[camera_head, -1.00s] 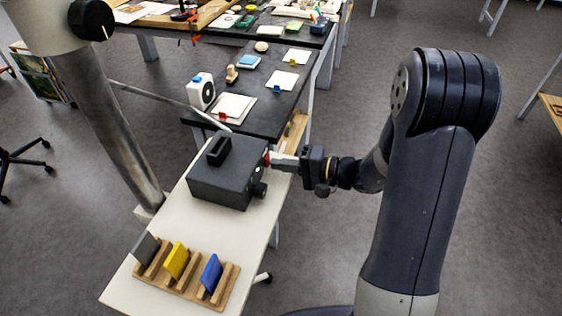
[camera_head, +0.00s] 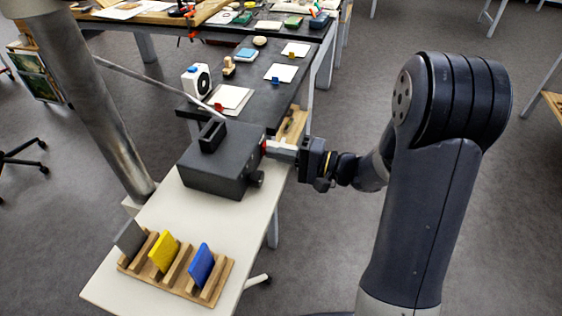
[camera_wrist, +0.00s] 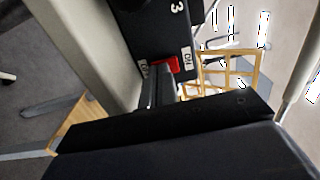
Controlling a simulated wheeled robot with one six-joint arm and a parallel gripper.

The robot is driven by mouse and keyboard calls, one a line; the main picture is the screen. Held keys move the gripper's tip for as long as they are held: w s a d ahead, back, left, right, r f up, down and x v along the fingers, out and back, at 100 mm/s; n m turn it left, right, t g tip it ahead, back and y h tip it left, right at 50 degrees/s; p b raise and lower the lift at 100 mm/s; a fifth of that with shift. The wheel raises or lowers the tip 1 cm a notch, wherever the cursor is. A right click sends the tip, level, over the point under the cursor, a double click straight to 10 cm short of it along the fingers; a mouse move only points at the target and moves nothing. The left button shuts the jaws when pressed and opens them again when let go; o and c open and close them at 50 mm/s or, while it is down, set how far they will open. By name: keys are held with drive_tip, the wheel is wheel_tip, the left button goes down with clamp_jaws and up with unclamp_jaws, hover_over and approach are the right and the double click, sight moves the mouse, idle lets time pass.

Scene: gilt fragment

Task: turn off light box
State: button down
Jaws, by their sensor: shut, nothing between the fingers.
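The light box (camera_head: 215,168) is a dark box with a handle on top, standing on the white table. A red switch (camera_head: 264,147) sits on its right side, above a dark knob (camera_head: 256,178). My gripper (camera_head: 274,150) is shut and empty, its tips right at the switch. In the wrist view the red switch (camera_wrist: 166,64) shows just beyond the closed fingers (camera_wrist: 158,85), between two small white labels. The right label (camera_wrist: 187,57) seems to read "ON"; the other is partly hidden. I cannot tell whether the tips touch the switch, or its position.
A wooden rack (camera_head: 180,270) with grey, yellow and blue plates stands at the white table's (camera_head: 110,287) near end. A metal column (camera_head: 95,110) rises left of the box. A black table (camera_head: 262,118) behind holds cards and small objects. Floor right of the table is open.

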drive_tip(key=shift+w+a+f+t+y+b, duration=0.15)
drive_tip(key=shift+y+b, duration=0.25)
drive_tip(key=shift+b, duration=0.85)
drive_tip(key=shift+s+a+f+t+y+b, duration=0.15)
drive_tip(key=shift+f+y+b, duration=0.2)
drive_tip(key=shift+b, duration=0.85)
drive_tip(key=shift+w+d+r+y+b, duration=0.1)
drive_tip(key=shift+r+y+b, duration=0.15)
drive_tip(key=shift+r+b, duration=0.2)
drive_tip(key=shift+d+f, duration=0.15)
drive_tip(key=b+v, duration=0.2)
drive_tip(key=v, duration=1.2)
drive_tip(key=shift+b, duration=0.3)
drive_tip(key=p+x, duration=0.2)
drive_tip(key=x, duration=1)
drive_tip(key=shift+w+a, duration=0.1)
drive_tip(key=shift+a, duration=0.25)
drive_tip(key=shift+w+a, duration=0.15)
drive_tip(key=shift+a, duration=0.3)
